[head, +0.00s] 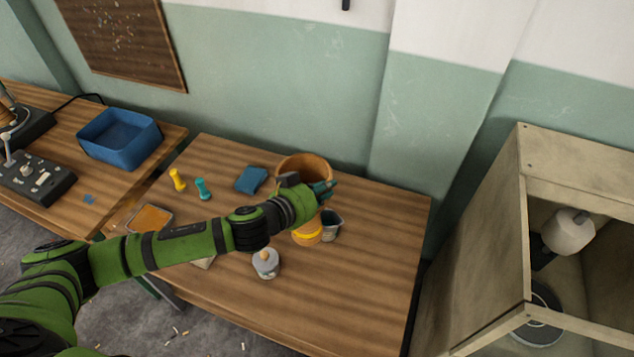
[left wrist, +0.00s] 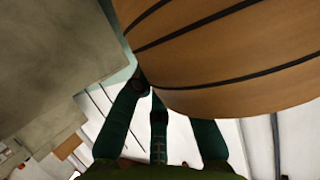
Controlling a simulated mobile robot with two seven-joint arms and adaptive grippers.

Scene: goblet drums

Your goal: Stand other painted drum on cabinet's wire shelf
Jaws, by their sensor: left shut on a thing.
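My left gripper (head: 327,190) is over the right part of the wooden table, its arm reaching in from the left. It is shut on a brown, round-bodied drum (head: 303,164), whose rim shows just behind the gripper. In the left wrist view the drum's orange-brown side with dark stripes (left wrist: 225,60) fills the top, against my green fingers (left wrist: 160,120). A yellow-orange round piece (head: 307,232) shows below the gripper; I cannot tell whether it belongs to the drum. The pale cabinet (head: 490,250) stands at the right; its wire shelf is not clear. My right gripper is not in view.
A pale rounded object (head: 570,232) and a dark round one (head: 543,305) show inside the cabinet. A grey cup (head: 331,225), a grey-topped jar (head: 266,263), a blue block (head: 252,179) and small pegs stand on the table. A blue bin (head: 119,137) is on the left table.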

